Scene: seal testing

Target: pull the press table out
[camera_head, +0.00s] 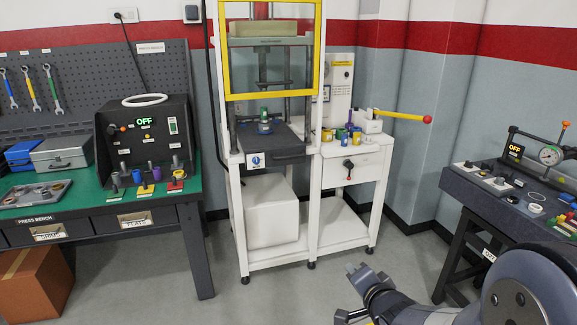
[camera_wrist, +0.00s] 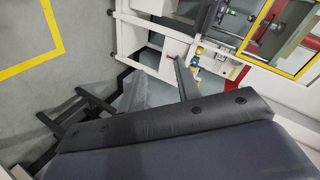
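The press table is a dark grey slab (camera_head: 284,147) low between the posts of the white press in the head view. Its front edge faces me, above a white label with a blue sign. A small green and blue part (camera_head: 264,123) stands on it. My gripper (camera_head: 356,268) is at the lower middle right of the head view, in front of and below the press, well apart from the table. In the wrist view its two fingers (camera_wrist: 162,82) stand apart with nothing between them. I cannot make out the press table clearly in the wrist view.
The yellow-framed guard (camera_head: 268,97) is above the press table. A white side cabinet (camera_head: 352,170) with coloured parts and a yellow lever (camera_head: 402,115) adjoins the press. A green bench (camera_head: 95,207) stands left, a dark test bench (camera_head: 490,200) right. The floor in front is clear.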

